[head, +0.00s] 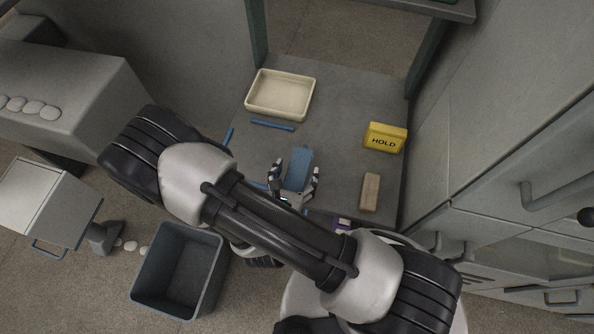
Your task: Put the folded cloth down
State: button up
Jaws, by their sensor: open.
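The folded cloth (300,157) is a small blue-grey rectangle over the grey tabletop. My gripper (297,172) is open, with one finger on each side of the cloth's near part and a visible gap to each side. The cloth looks flat on the tabletop, though from above I cannot tell its exact height. Part of its near end is hidden by my gripper.
A cream tray (280,95) stands at the back left of the table (345,110). A yellow HOLD block (385,138) and a tan block (370,192) are on the right. Blue strips (272,125) mark the left part. A dark bin (180,270) stands on the floor.

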aim_at(296, 175)
jog(key=c, duration=1.2)
jog(key=shift+c, duration=0.2)
jog(key=shift+r, duration=0.15)
notch_tip(296, 175, up, 20)
jog(key=p, duration=1.2)
